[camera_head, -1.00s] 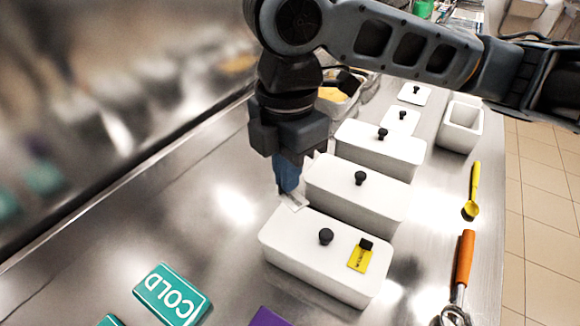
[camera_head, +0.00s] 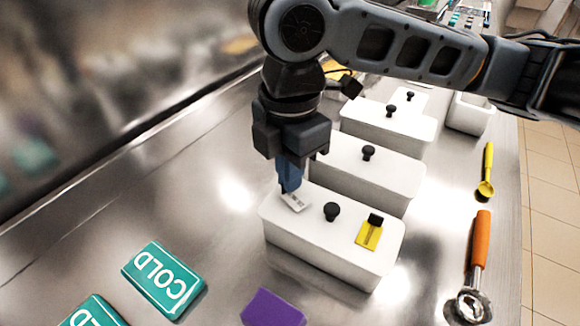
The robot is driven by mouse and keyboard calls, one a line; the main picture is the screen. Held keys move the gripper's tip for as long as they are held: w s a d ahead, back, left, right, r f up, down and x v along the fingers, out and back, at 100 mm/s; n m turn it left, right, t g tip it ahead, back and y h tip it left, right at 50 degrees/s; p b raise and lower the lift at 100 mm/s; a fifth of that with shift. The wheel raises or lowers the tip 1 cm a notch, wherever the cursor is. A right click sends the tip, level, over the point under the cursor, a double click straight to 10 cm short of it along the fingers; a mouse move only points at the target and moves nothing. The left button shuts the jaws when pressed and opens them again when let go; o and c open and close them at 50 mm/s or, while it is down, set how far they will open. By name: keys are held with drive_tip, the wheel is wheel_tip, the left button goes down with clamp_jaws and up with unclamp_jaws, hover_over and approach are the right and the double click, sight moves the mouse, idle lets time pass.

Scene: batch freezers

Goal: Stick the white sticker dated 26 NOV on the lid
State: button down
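My gripper (camera_head: 290,186) points down at the left end of the nearest white lidded tub. Its blue fingers look shut on a small white sticker (camera_head: 295,202) with dark print too small to read. The sticker is at the lid's left end; I cannot tell whether it touches. The white lid (camera_head: 318,228) has a black knob (camera_head: 331,211) in its middle. A yellow label (camera_head: 369,235) with a black block on it sits at the lid's right end.
More white lidded tubs (camera_head: 365,170) stand in a row behind. Teal COLD blocks (camera_head: 163,281) and a purple block (camera_head: 272,309) lie in front. An orange-handled scoop (camera_head: 480,240) and a yellow scoop (camera_head: 487,170) lie at right. Bare steel counter is at left.

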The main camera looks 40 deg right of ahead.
drive_tip(key=shift+f, duration=0.35)
idle(0.8)
drive_tip(key=c, duration=0.7)
unclamp_jaws()
drive_tip(key=shift+r, duration=0.15)
drive_tip(key=shift+r+p, duration=3)
drive_tip(key=shift+r, duration=0.45)
drive_tip(key=shift+f, duration=0.1)
